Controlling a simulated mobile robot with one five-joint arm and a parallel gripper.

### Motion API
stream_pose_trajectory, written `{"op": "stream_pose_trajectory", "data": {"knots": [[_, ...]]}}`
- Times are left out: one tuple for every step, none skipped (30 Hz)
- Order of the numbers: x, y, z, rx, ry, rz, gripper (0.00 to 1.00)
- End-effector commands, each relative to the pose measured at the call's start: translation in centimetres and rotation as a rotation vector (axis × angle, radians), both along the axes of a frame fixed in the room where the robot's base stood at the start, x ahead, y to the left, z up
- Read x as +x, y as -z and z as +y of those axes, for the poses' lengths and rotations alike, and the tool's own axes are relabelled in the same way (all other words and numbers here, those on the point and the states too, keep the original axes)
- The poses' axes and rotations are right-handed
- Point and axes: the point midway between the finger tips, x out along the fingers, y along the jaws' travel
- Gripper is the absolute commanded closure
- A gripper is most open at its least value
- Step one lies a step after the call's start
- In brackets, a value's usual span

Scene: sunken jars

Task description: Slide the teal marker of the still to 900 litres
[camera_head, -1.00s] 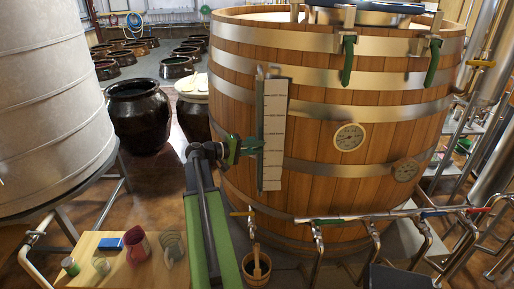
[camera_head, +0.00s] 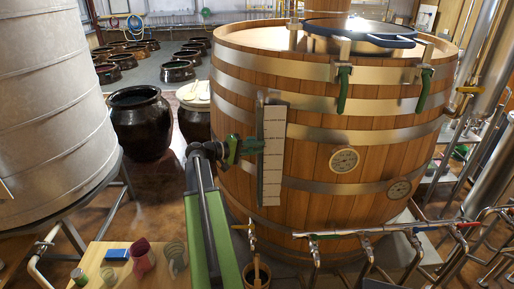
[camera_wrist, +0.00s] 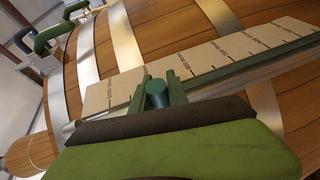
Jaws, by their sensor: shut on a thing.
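The still is a large wooden vat (camera_head: 310,160) with metal bands. A pale upright scale board (camera_head: 272,150) with black marks stands on its front left side. My gripper (camera_head: 248,146) is at the board's left edge, a little above its mid-height. In the wrist view, the two green fingers of my gripper (camera_wrist: 162,88) are shut on the teal marker (camera_wrist: 157,95), a round knob at the edge of the scale board (camera_wrist: 215,60). The litre labels are small and slanted, and I cannot surely read which one is level with the marker. The marker is hard to tell apart in the head view.
A grey tank (camera_head: 50,110) stands at the left. A wooden table (camera_head: 110,270) with small items is at the lower left. Metal pipes with taps (camera_head: 350,234) run low before the vat. Dark jars (camera_head: 140,125) stand behind on the left.

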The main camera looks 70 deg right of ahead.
Motion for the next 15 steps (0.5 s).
{"op": "stream_pose_trajectory", "data": {"knots": [[0.03,-1.24,-0.01,-0.001,-0.001,0.001,1.0],[0.03,-1.3,-0.01,-0.001,-0.001,0.001,1.0],[0.03,-1.26,0.0,-0.001,-0.001,0.001,1.0],[0.04,-1.19,0.0,-0.001,-0.001,0.001,1.0],[0.04,-1.09,0.0,-0.001,-0.001,0.001,1.0],[0.04,-0.98,-0.01,-0.001,-0.001,0.001,1.0],[0.04,-0.95,0.0,-0.001,-0.001,0.001,1.0],[0.05,-0.93,0.0,-0.001,-0.001,0.001,1.0],[0.05,-0.92,0.0,-0.001,-0.001,0.001,1.0],[0.05,-0.92,0.0,-0.001,-0.001,0.001,1.0],[0.05,-0.91,0.0,0.0,-0.001,0.0,1.0],[0.05,-0.91,0.0,0.0,-0.001,0.0,0.76],[0.05,-0.91,0.0,0.0,-0.001,0.0,0.72],[0.05,-0.9,0.0,0.0,-0.001,0.0,0.69],[0.05,-0.91,0.0,0.0,-0.001,0.0,0.63]]}}
